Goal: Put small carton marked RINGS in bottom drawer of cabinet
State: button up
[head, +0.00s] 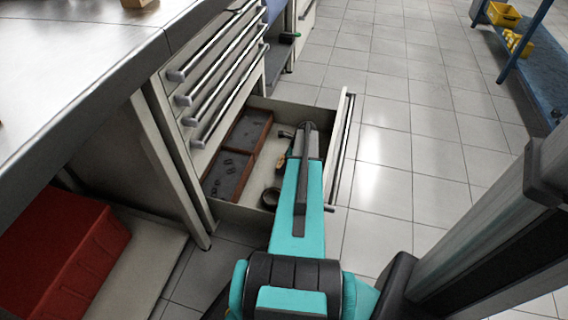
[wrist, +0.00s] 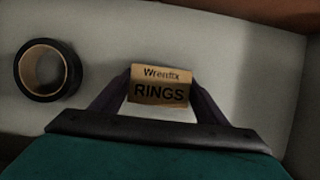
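The small carton marked RINGS (wrist: 160,92) is tan with dark lettering and shows in the wrist view. My gripper (wrist: 160,84) has a finger against each side of it and looks shut on it. The pale drawer floor (wrist: 235,50) lies below; I cannot tell whether the carton touches it. In the head view the bottom drawer (head: 226,211) of the cabinet (head: 170,130) is pulled out, and my arm reaches down into it. My arm hides the gripper and most of the drawer's right part there.
A black tape roll (wrist: 48,70) lies in the drawer, left of the carton in the wrist view. Red-brown trays (head: 228,176) fill the drawer's left side. The drawers above are shut. A red bin (head: 65,255) sits under the workbench (head: 75,45).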

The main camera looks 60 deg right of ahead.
jog(key=o, duration=0.4)
jog(key=shift+c, duration=0.2)
jog(key=shift+r, duration=0.1)
jog(key=p+v, duration=0.4)
jog(key=v, duration=0.8)
jog(key=shift+r, duration=0.2)
dwell(0.3)
